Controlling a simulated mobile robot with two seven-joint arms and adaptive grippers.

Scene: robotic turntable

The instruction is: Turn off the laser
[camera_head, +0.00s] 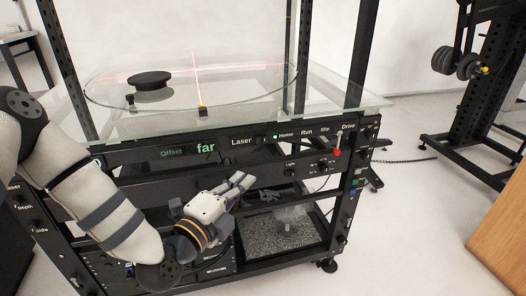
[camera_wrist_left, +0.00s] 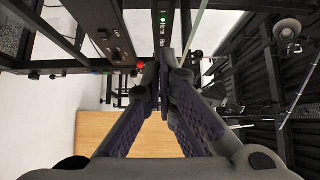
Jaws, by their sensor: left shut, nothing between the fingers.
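The front panel (camera_head: 190,150) of the turntable rack carries a "Laser" label (camera_head: 241,141) right of the green "far" text. Red laser lines (camera_head: 196,66) cross over the glass turntable (camera_head: 240,93), so the laser shows as on. My left gripper (camera_head: 246,180) is in front of the rack, below the Laser label, with its fingers together and empty. In the left wrist view the closed fingertips (camera_wrist_left: 165,75) are near a panel strip marked "Home" with a green light (camera_wrist_left: 162,19). I cannot tell whether they touch it. My right gripper is not in view.
A red knob (camera_head: 337,152) sits below "Drive" at the panel's right end. A black disc (camera_head: 151,79) stands on the turntable. Dark rack posts (camera_head: 303,55) rise beside the glass. Open floor (camera_head: 420,220) lies right of the rack; a wooden surface (camera_head: 500,215) is at far right.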

